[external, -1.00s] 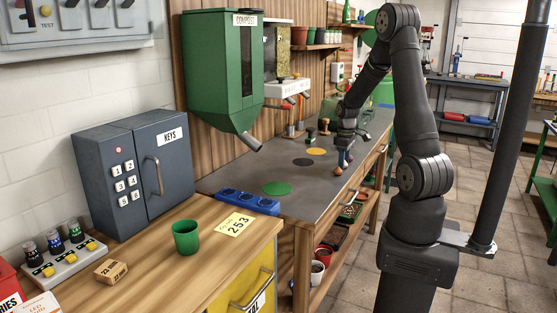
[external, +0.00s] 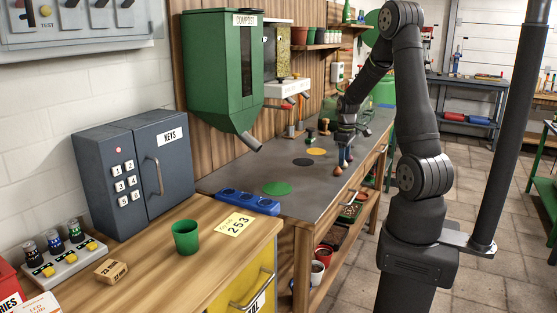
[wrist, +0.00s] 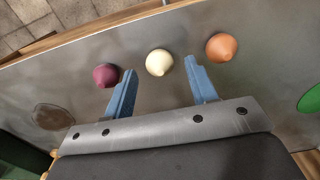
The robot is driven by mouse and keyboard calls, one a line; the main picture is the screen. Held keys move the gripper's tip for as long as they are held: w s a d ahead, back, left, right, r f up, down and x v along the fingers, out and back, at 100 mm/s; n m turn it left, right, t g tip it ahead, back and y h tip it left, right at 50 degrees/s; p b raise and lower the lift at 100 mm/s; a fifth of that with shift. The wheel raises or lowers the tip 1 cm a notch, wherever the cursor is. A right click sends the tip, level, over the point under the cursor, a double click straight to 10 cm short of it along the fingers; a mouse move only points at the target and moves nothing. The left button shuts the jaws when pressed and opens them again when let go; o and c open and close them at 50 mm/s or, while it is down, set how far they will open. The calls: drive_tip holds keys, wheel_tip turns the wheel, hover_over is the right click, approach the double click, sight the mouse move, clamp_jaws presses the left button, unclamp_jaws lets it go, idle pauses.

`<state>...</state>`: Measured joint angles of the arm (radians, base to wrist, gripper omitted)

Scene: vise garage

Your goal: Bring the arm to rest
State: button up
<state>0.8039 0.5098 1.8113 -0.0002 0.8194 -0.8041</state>
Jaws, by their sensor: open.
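My gripper (external: 346,155) hangs from my bent arm above the far part of the grey worktop (external: 236,178). In the wrist view my gripper's two blue fingers (wrist: 160,92) are spread apart with nothing between them. A cream cone-shaped piece (wrist: 159,62) lies just beyond the gap between the fingertips. A dark red one (wrist: 106,76) is left of it, near the left fingertip, and an orange one (wrist: 222,47) is to the right. I cannot tell whether a finger touches any of them.
Green (external: 277,188), black (external: 303,162) and orange (external: 316,151) discs lie on the worktop. A green compost hopper (external: 222,75) hangs over it on the left. Wooden stampers (external: 323,126) stand near the back. A dark pole (external: 505,120) stands right of my arm.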

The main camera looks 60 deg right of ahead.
drive_tip(key=shift+f, duration=0.95)
wheel_tip(320, 180, up, 12)
wheel_tip(320, 180, down, 12)
drive_tip(key=shift+f, duration=0.1)
wheel_tip(320, 180, up, 5)
drive_tip(key=shift+f, duration=0.2)
drive_tip(key=s+d+r, duration=0.3)
drive_tip(key=s+r, duration=0.4)
drive_tip(key=s, duration=0.4)
drive_tip(key=w+a+n, duration=0.5)
drive_tip(key=w+a, duration=0.8)
drive_tip(key=w, duration=0.2)
drive_tip(key=w+a+n, duration=0.3)
drive_tip(key=w+a, duration=0.1)
drive_tip(key=a, duration=0.6)
drive_tip(key=w+a+n, duration=0.2)
drive_tip(key=w+a, duration=0.3)
drive_tip(key=a, duration=0.4)
drive_tip(key=shift+a+f+n, duration=0.15)
drive_tip(key=shift+a+n, duration=0.25)
